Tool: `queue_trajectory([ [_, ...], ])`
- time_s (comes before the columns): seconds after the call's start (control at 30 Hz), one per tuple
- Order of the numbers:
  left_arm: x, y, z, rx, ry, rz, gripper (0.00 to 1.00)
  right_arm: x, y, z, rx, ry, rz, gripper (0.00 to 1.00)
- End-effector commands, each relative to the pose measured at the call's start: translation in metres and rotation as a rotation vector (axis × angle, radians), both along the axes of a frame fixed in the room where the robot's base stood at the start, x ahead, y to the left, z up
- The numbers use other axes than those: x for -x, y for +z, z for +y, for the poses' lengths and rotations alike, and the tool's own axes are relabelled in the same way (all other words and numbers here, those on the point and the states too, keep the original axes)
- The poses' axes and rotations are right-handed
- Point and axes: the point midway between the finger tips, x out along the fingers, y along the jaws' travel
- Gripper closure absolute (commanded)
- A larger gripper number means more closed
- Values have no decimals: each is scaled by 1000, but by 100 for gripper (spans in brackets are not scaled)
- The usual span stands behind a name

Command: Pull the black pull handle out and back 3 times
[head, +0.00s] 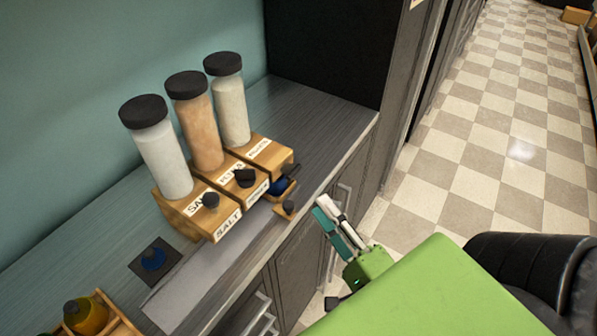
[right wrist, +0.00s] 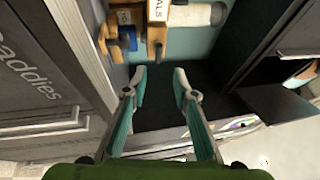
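Three jars with black lids stand on wooden dispenser boxes on the counter. Black pull handles show on the left box (head: 210,200) and the middle box (head: 245,177). At the right box (head: 262,150), a dark handle-like part (head: 292,170) shows beside a blue piece (head: 279,187), with a small wooden part (head: 285,209) in front. My right gripper (head: 327,208) is by the counter's front edge, right of that box and apart from it. In the right wrist view, its fingers (right wrist: 160,76) are open and empty, with the blue piece (right wrist: 127,38) ahead to the left. My left gripper is out of view.
A dark mat with a blue round piece (head: 153,259) lies on the counter left of the boxes. A wooden tray with a yellow-brown item (head: 86,316) is at lower left. Grey cabinets (head: 298,255) stand below; a tall dark cabinet (head: 330,45) is behind. Checkered floor (head: 500,140) lies right.

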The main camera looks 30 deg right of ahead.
Motion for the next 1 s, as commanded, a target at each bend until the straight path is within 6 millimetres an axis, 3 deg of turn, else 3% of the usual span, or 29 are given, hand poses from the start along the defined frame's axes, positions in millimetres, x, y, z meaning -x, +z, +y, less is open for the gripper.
queue_trajectory([
  [0.07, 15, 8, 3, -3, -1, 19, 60, -17, 9, 0, -1, 0, -7, 74],
  [0.17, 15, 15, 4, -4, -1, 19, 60, -36, 12, -1, 2, -1, -5, 74],
  [0.4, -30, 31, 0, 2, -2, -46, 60, -75, 18, -1, 3, 0, -3, 74],
  [0.5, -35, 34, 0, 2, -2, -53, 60, -86, 18, 0, 3, 1, -2, 74],
  [0.93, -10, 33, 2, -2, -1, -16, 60, -95, 18, -1, 4, 1, 0, 74],
  [1.0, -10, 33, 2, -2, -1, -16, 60, -95, 18, -1, 4, 1, 0, 89],
])
